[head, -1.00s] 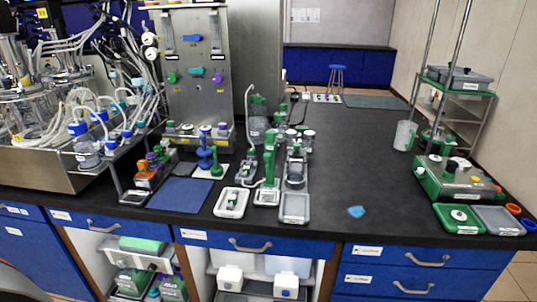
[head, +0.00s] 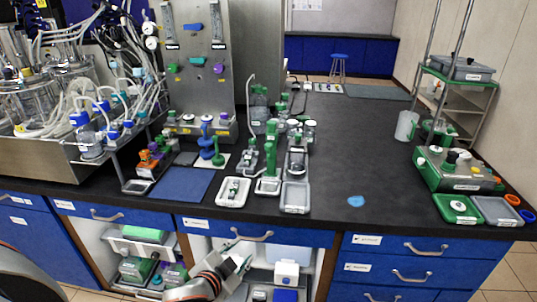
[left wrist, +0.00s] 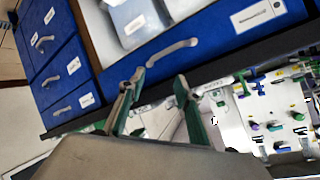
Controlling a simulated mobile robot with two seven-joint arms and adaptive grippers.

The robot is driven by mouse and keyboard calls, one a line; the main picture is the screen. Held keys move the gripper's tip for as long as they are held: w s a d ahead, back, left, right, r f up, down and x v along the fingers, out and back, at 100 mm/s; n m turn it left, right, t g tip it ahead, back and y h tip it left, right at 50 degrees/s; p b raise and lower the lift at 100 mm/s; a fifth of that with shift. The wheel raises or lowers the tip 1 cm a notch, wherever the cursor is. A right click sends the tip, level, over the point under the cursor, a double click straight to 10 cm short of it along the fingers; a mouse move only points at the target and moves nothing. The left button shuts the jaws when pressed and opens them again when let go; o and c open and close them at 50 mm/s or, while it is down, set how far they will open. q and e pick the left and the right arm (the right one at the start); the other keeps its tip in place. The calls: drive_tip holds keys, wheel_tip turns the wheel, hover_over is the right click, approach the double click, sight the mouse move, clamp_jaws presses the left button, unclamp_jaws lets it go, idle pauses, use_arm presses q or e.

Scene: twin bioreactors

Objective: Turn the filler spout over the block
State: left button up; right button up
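A green upright stand (head: 270,158) on a white base, which looks like the filler, stands near the front of the black bench. Its spout is too small to make out, so I cannot tell which way it points. A grey rack-like piece (head: 297,160) stands just right of it and may be the block. My left gripper (head: 240,252) is in front of the blue drawers, below the bench edge and away from the filler. In the left wrist view its two fingers (left wrist: 159,78) are apart with nothing between them. My right gripper is not in view.
A white tray (head: 233,192) and a grey tray (head: 295,197) lie near the front edge. A blue mat (head: 184,184) is to the left. Drawer handles (head: 253,236) stick out near my left gripper.

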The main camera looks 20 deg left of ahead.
use_arm(q)
drive_tip(key=w+d+r+t+h, duration=0.1)
drive_tip(key=w, duration=0.2)
drive_tip(key=w+d+r+t+h, duration=0.1)
drive_tip(key=w+r, duration=0.1)
drive_tip(key=w, duration=0.1)
drive_tip(key=w+d+r+h, duration=0.1)
drive_tip(key=w+r, duration=0.1)
drive_tip(key=w, duration=0.1)
drive_tip(key=shift+w+r+t+h, duration=0.2)
drive_tip(key=shift+w+t+h, duration=0.1)
drive_tip(key=shift+t+h, duration=0.1)
drive_tip(key=w+r+h, duration=0.2)
drive_tip(key=w, duration=0.1)
drive_tip(key=w+r+m+h, duration=0.1)
drive_tip(key=w, duration=0.1)
drive_tip(key=shift+a+r, duration=0.1)
drive_tip(key=shift+r, duration=0.15)
drive_tip(key=w+a+r+h, duration=0.3)
drive_tip(key=r, duration=0.1)
drive_tip(key=g+h, duration=0.1)
drive_tip(key=h, duration=0.1)
approach(269, 144)
drive_tip(key=x, duration=0.9)
drive_tip(key=shift+w+d+f, duration=0.2)
drive_tip(key=shift+w+d, duration=0.05)
drive_tip(key=shift+d, duration=0.05)
clamp_jaws()
